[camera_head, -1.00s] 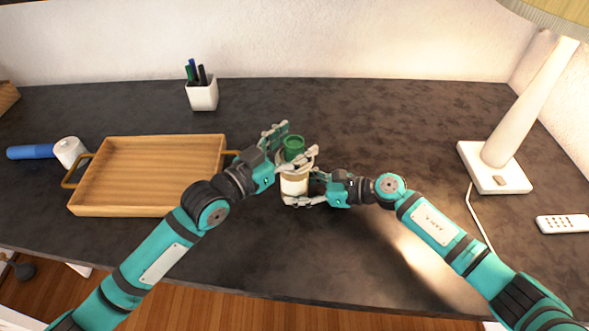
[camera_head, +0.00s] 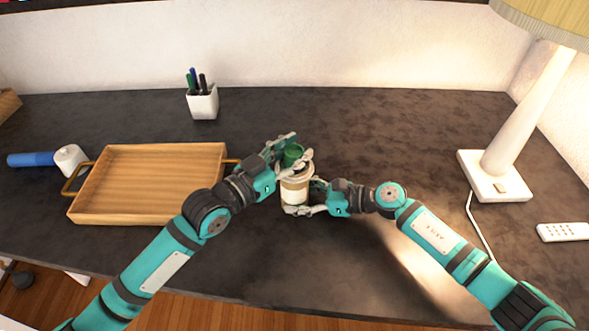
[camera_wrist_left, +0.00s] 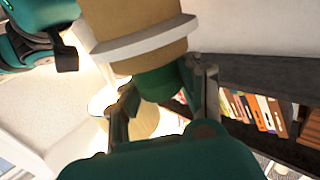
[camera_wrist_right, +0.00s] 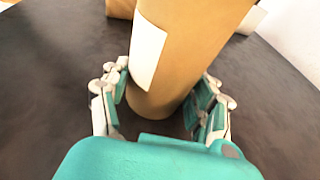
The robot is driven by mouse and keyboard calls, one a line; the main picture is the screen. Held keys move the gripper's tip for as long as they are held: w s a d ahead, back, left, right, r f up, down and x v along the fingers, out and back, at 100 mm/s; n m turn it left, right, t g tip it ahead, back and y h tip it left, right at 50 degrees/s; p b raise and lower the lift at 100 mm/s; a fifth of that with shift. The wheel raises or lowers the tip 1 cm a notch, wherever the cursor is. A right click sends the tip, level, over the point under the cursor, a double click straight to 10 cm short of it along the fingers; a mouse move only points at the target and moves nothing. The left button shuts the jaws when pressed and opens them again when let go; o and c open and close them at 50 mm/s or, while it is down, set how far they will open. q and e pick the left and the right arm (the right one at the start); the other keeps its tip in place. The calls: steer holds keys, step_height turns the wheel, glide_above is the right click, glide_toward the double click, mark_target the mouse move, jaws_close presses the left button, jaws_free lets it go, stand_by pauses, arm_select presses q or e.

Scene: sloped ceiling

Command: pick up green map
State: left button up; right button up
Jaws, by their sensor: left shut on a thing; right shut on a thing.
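No map shows; the green thing is a small green cap (camera_head: 292,154) at the top of a tan and white jar (camera_head: 296,190). My left gripper (camera_head: 297,149) is shut on the green cap. In the left wrist view the cap (camera_wrist_left: 158,84) sits between the fingers, against the jar's white-ringed end (camera_wrist_left: 145,40). My right gripper (camera_head: 300,198) is shut around the jar's body from the right. In the right wrist view the brown jar with a white label (camera_wrist_right: 178,62) is between both fingers, standing tilted in that picture. The fingers partly hide the cap and jar.
A wooden tray (camera_head: 150,216) lies left of the jar, its right handle near my left gripper. A pen cup (camera_head: 203,103) stands behind. A white roll (camera_head: 70,159) and blue cylinder (camera_head: 32,159) lie left; a lamp (camera_head: 494,186) and remote (camera_head: 564,232) are right.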

arm_select(q)
step_height(320, 180, up, 18)
steer(key=shift+r, duration=0.1)
jaws_close()
arm_select(e)
steer(key=o, duration=0.9)
steer(key=shift+o, duration=0.2)
steer(key=shift+d, duration=0.1)
steer(key=v, duration=1.2)
